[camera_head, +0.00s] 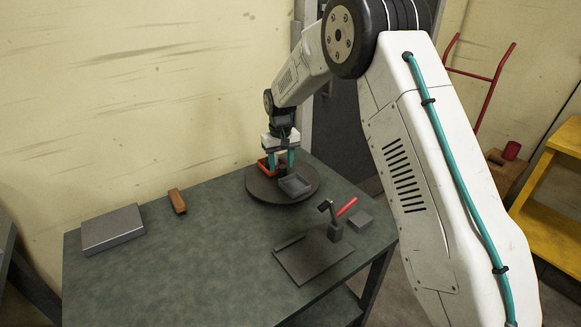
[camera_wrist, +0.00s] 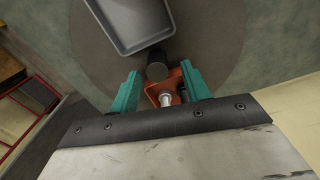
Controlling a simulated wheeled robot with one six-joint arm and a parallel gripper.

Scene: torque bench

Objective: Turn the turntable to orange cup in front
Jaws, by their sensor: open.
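The dark round turntable (camera_head: 262,193) is at the bench's back right corner. In the wrist view the fingers (camera_wrist: 160,84) are either side of a dark central post (camera_wrist: 157,70) and part of the orange cup (camera_wrist: 152,91), which holds a silvery peg. I cannot tell whether they touch anything. The grey cup (camera_wrist: 120,45) lies beyond the post.
The bench's middle is clear. The wall (camera_head: 120,100) is close behind the bench.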

